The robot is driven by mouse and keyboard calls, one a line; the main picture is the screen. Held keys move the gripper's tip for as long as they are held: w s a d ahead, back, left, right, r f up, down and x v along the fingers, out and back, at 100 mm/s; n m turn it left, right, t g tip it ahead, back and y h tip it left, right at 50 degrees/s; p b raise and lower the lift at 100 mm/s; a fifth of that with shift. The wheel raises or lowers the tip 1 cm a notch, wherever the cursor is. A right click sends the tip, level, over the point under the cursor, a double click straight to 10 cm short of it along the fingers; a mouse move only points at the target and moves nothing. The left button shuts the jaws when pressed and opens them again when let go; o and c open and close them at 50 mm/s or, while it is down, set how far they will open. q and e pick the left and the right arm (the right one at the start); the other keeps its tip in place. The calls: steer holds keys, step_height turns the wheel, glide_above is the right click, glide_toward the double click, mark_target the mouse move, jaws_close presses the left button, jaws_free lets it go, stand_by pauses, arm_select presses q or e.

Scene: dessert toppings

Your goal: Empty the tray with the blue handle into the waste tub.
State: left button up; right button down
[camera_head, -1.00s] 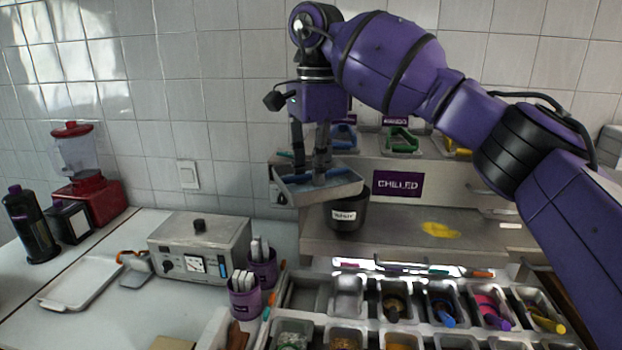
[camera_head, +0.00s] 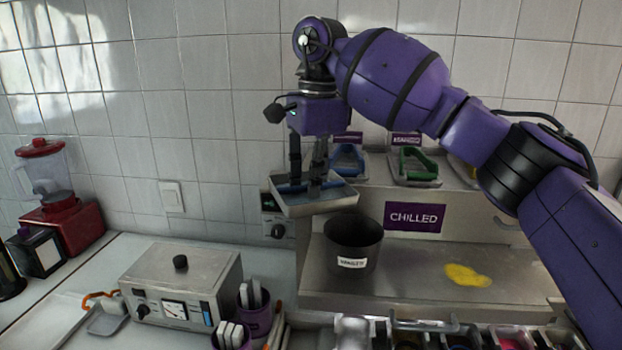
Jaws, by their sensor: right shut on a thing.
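My right gripper (camera_head: 308,183) points down and is shut on the blue handle (camera_head: 291,188) of a shallow grey metal tray (camera_head: 318,207). The tray hangs in the air, roughly level, with its near edge a little above and left of the black tub (camera_head: 352,242). The tub stands upright on the steel counter and bears a white label too small to read surely. Its mouth is open to view, but its inside is dark. What lies in the held tray is hidden by its rim and my fingers. My left gripper is out of view.
Behind stand trays with a blue handle (camera_head: 348,160), a green handle (camera_head: 415,160) and a partly hidden yellow one. A yellow patch (camera_head: 466,275) lies on the steel counter (camera_head: 420,290). A metal control box (camera_head: 182,283) and purple cups (camera_head: 256,320) stand at left. Topping bins line the front.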

steer(key=shift+w+d+f, duration=0.1)
steer(key=shift+f, duration=0.25)
steer(key=shift+d+r+t+y, duration=0.15)
steer(key=shift+r+t+y, duration=0.15)
steer(key=shift+r+y, duration=0.35)
steer(key=shift+d+r+t+y, duration=0.2)
steer(key=shift+r+t+y, duration=0.15)
steer(key=shift+y, duration=0.5)
steer(key=shift+s+d+r+t+y, duration=0.25)
steer(key=shift+r+y, duration=0.25)
steer(key=shift+y, duration=0.3)
steer(key=shift+s+d+r+t+y+b, duration=0.15)
steer(key=shift+d+r+t+y+b, duration=0.35)
steer(key=shift+y+b, duration=0.45)
steer(key=shift+s+d+r+t+y+b, duration=0.2)
steer(key=shift+d+r+t+y+b, duration=0.3)
steer(key=shift+y, duration=0.45)
steer(key=shift+s+d+r+y+b, duration=0.2)
steer(key=shift+d+y+b, duration=0.1)
steer(key=shift+y+b, duration=0.35)
steer(key=shift+d+r+b, duration=0.1)
steer(key=shift+d+b, duration=0.05)
steer(key=shift+b, duration=0.15)
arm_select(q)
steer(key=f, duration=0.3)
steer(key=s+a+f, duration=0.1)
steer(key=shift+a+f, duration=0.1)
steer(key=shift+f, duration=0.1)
arm_select(e)
steer(key=shift+s, duration=0.1)
